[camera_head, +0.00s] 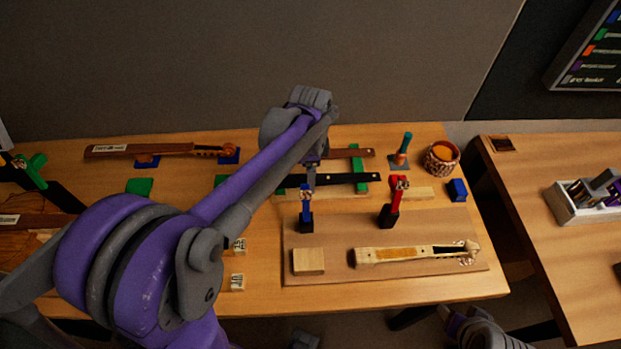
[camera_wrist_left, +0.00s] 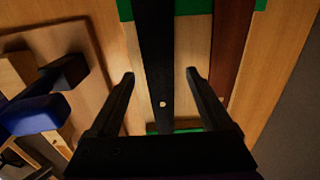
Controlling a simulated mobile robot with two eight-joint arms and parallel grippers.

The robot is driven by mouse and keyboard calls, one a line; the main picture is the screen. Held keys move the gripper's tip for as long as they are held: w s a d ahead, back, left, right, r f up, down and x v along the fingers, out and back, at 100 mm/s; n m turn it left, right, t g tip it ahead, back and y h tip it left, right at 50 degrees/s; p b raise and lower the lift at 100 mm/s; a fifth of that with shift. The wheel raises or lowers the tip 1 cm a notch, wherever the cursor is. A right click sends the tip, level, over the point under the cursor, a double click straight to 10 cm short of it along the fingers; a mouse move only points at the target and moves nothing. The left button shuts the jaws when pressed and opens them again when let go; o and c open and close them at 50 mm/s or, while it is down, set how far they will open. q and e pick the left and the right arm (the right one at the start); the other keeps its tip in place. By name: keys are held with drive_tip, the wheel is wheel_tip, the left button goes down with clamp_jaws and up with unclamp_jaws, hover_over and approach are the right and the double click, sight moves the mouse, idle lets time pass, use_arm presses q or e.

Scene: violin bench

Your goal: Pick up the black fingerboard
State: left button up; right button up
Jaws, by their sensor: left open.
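The black fingerboard (camera_head: 345,180) lies across a wooden rack with green end pieces (camera_head: 359,165), near the middle of the bench. My left gripper (camera_head: 310,178) is over it, pointing down, and hides part of it. In the left wrist view the black fingerboard (camera_wrist_left: 157,55) runs lengthwise between the two open fingers of my left gripper (camera_wrist_left: 161,75), with a gap on each side. A small light dot shows on it. I cannot tell how far above it the fingertips are. My right gripper's jaws do not show; only part of my right arm is at the bottom edge.
A brown fingerboard (camera_head: 355,154) lies parallel behind, close to one finger in the left wrist view (camera_wrist_left: 232,45). A blue clamp (camera_head: 306,205) and a red clamp (camera_head: 394,200) stand in front. A pale violin neck (camera_head: 405,255) lies on a board nearer the front.

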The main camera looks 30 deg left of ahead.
use_arm(q)
drive_tip(key=shift+c, duration=0.3)
clamp_jaws()
drive_tip(key=shift+r, duration=0.1)
